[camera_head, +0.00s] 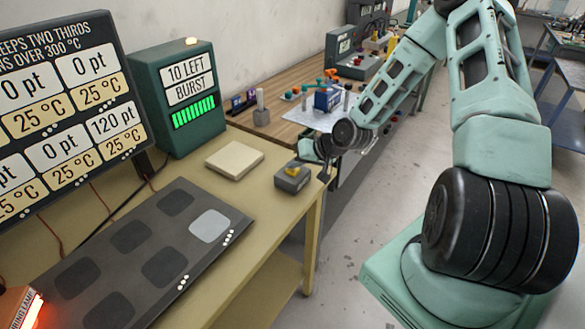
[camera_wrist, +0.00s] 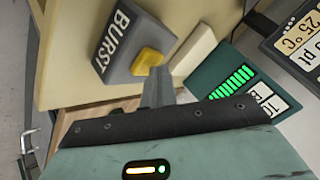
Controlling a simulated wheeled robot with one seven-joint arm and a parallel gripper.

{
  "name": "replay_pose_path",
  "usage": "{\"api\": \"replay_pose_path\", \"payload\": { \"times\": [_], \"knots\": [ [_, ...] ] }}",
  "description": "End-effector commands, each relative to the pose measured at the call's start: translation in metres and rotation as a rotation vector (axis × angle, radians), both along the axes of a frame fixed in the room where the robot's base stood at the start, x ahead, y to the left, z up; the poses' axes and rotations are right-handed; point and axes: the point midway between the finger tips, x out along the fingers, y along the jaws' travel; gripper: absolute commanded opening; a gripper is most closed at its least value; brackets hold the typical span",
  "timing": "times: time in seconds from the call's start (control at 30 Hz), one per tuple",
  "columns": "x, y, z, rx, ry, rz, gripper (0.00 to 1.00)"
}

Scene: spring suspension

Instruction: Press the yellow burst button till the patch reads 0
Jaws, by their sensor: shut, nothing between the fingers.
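The grey button box (camera_head: 291,182) stands near the right edge of the yellow table. Its yellow burst button (camera_head: 293,168) is on top; in the wrist view the box reads BURST and the button (camera_wrist: 147,61) shows beside my fingertips. My gripper (camera_wrist: 158,72) is shut and empty, its tips right at the button's edge; I cannot tell whether they touch it. A green counter box (camera_head: 189,95) reads 10 LEFT BURST above green bars. The black readout board (camera_head: 60,110) shows 120 pt at lower right and 0 pt in other legible cells, each at 25 °C.
A dark mat (camera_head: 215,262) with several dark patches and one pale patch (camera_head: 209,226) lies on the table. An orange-glowing lamp (camera_head: 22,308) is at lower left. A cluttered wooden bench (camera_head: 290,83) stands behind.

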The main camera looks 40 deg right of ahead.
Motion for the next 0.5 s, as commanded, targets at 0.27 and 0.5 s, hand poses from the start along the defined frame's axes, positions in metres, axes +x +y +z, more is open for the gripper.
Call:
{"api": "replay_pose_path", "payload": {
  "times": [0.27, 0.5],
  "knots": [
    [0.000, 0.000, 0.016, 0.001, 0.001, 0.000, 0.00],
    [0.000, 0.000, 0.017, 0.001, 0.001, 0.000, 0.00]
  ]
}}
